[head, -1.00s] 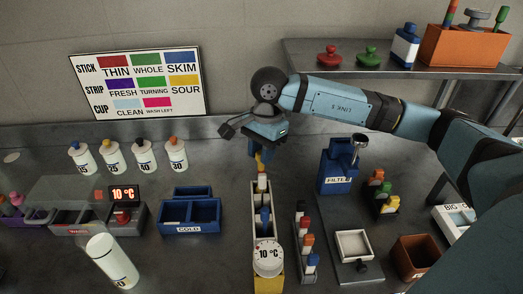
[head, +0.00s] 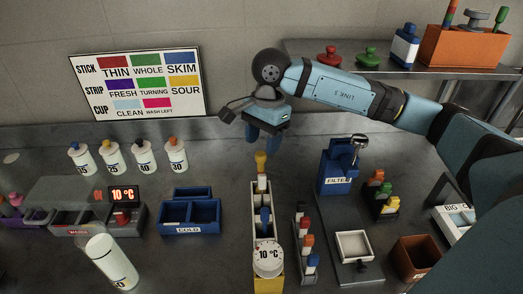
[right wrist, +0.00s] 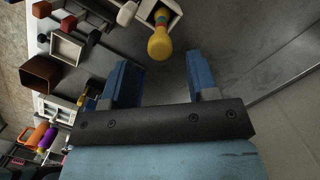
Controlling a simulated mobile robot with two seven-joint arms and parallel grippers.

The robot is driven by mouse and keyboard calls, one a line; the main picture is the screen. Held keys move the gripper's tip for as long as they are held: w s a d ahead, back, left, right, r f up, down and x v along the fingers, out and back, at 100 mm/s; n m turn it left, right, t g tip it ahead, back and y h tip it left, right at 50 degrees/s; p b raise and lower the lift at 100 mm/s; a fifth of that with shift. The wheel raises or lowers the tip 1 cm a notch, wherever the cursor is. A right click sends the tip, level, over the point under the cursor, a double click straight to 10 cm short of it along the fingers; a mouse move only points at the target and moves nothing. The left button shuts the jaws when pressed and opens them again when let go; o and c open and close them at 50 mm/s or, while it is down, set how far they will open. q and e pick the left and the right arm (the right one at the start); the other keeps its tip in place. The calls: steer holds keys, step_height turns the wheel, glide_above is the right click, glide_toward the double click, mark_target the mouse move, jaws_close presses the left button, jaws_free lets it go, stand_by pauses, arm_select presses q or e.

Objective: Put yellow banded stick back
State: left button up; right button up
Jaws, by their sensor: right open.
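The yellow-topped stick (head: 261,160) stands upright at the far end of a long narrow white holder (head: 256,196). In the right wrist view its yellow knob (right wrist: 161,44) shows with a coloured band, beyond the fingers. My right gripper (head: 263,136) is open and empty above and behind the stick, apart from it. In the right wrist view its two blue fingers (right wrist: 156,80) are spread with a clear gap. My left gripper is not in the head view.
A blue COLD bin (head: 190,213) stands left, a blue FILTER box (head: 337,172) right. A row of coloured sticks (head: 306,245) stands beside the holder. Bench behind the holder is clear.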

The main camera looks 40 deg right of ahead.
step_height(320, 180, up, 8)
steer(key=d, duration=0.1)
steer(key=shift+w+r, duration=0.15)
steer(key=shift+r, duration=0.05)
steer(key=shift+d, duration=0.1)
stand_by(0.4)
